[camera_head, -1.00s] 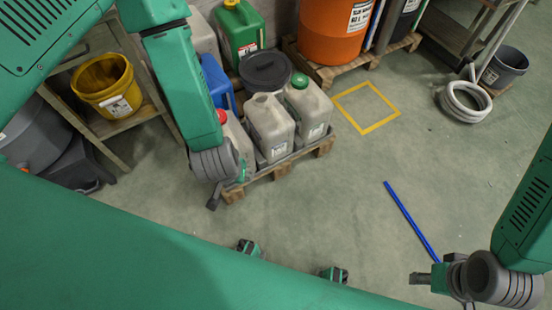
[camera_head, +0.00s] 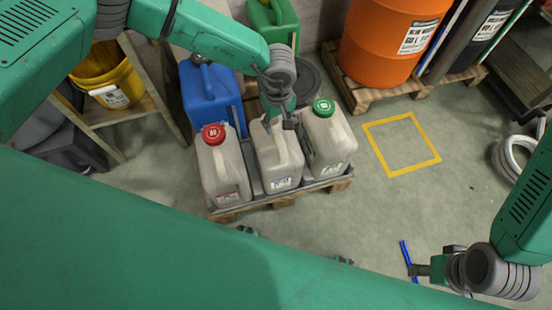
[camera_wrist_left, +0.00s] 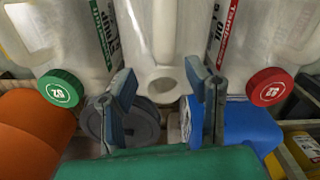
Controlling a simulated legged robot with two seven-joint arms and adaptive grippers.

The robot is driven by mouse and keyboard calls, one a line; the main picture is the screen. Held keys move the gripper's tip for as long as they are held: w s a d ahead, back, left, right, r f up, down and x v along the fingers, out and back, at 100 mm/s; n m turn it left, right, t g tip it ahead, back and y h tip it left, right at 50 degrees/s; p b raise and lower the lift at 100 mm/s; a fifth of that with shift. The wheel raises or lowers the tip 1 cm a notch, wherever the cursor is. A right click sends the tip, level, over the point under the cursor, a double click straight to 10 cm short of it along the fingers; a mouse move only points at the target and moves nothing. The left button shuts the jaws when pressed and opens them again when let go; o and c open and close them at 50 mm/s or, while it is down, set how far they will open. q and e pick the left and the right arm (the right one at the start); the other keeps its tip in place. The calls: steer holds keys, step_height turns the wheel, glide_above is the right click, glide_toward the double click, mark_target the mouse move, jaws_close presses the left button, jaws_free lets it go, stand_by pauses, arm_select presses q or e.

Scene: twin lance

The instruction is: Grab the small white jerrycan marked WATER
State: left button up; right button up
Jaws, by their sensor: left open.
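Three whitish jerrycans stand in a row on a low pallet. The middle one (camera_head: 277,165) has a pale top and a label too small to read; its handle and round pale neck (camera_wrist_left: 164,84) show in the left wrist view. The left one (camera_head: 222,172) has a red cap, the right one (camera_head: 328,140) a green cap. I cannot read WATER on any. My left gripper (camera_head: 282,122) is open at the middle can's top; in the left wrist view its fingers (camera_wrist_left: 164,92) stand on either side of the neck. My right gripper (camera_head: 416,270) is low at the right; its jaw state is unclear.
A blue can (camera_head: 208,92) and a dark round lid (camera_head: 307,88) are behind the row. An orange drum (camera_head: 385,45) stands on another pallet (camera_head: 365,98). A yellow bucket (camera_head: 105,75) is on a shelf at left. Floor around the yellow square (camera_head: 415,168) is clear.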

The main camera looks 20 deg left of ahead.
mark_target(277, 131)
arm_select(q)
steer(key=shift+d+f, duration=0.1)
steer(key=shift+f, duration=0.7)
steer(key=f, duration=0.1)
steer(key=f+b, duration=0.2)
steer(key=shift+s+a+f, duration=0.15)
steer(key=shift+a+f, duration=0.15)
steer(key=shift+f, duration=0.1)
steer(key=shift+a+f+b, duration=0.1)
steer(key=shift+f+b, duration=0.3)
steer(key=shift+f, duration=0.05)
steer(key=shift+r, duration=0.15)
steer(key=shift+c, duration=0.8)
jaws_close()
